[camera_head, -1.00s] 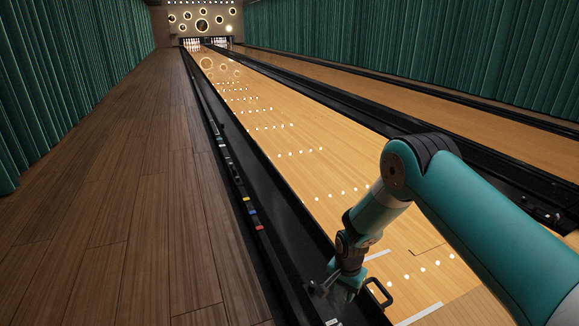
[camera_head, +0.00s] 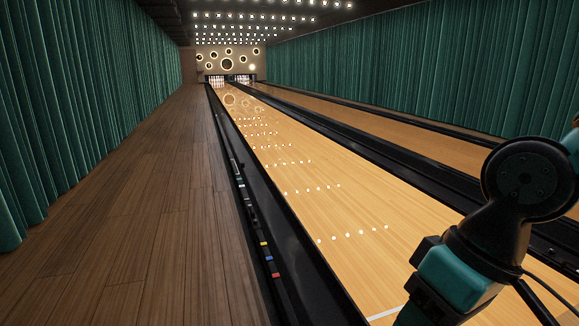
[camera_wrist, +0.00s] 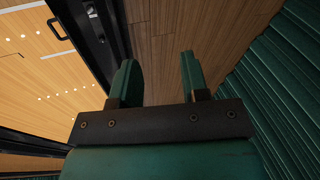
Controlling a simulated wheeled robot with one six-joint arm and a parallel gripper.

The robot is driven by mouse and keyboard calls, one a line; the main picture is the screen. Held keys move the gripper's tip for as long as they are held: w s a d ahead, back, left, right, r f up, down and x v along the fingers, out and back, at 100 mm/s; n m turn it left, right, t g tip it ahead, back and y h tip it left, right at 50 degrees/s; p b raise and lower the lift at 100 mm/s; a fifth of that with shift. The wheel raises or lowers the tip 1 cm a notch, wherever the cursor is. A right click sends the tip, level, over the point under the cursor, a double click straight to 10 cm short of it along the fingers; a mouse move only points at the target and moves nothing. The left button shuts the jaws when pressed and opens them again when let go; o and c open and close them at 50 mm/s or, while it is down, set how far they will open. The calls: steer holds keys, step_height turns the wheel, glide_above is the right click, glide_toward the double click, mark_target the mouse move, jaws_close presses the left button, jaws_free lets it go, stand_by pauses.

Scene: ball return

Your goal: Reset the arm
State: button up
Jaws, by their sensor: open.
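My arm (camera_head: 475,245) shows at the lower right in the head view, folded over the lane, with its lower end cut off by the frame. My gripper (camera_wrist: 160,75) shows in the wrist view with its two green fingers apart and nothing between them. Beyond the fingers are the wooden floor and, to the left, the black gutter edge. The fingers touch nothing that I can see. The gripper itself is not visible in the head view.
The bowling lane (camera_head: 315,212) runs away to pins (camera_head: 217,79) at the far end. A black gutter (camera_head: 285,240) borders it on the left. Clear wooden floor (camera_head: 140,230) lies left of that, beside green curtains (camera_head: 80,100). A black handle (camera_wrist: 58,28) shows in the wrist view.

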steer(key=s+r+n+p, duration=0.1)
steer(key=s+r+p, duration=0.2)
steer(key=r+p, duration=3.5)
steer(key=shift+s+d+r, duration=0.15)
steer(key=shift+r, duration=0.35)
steer(key=shift+o, duration=0.2)
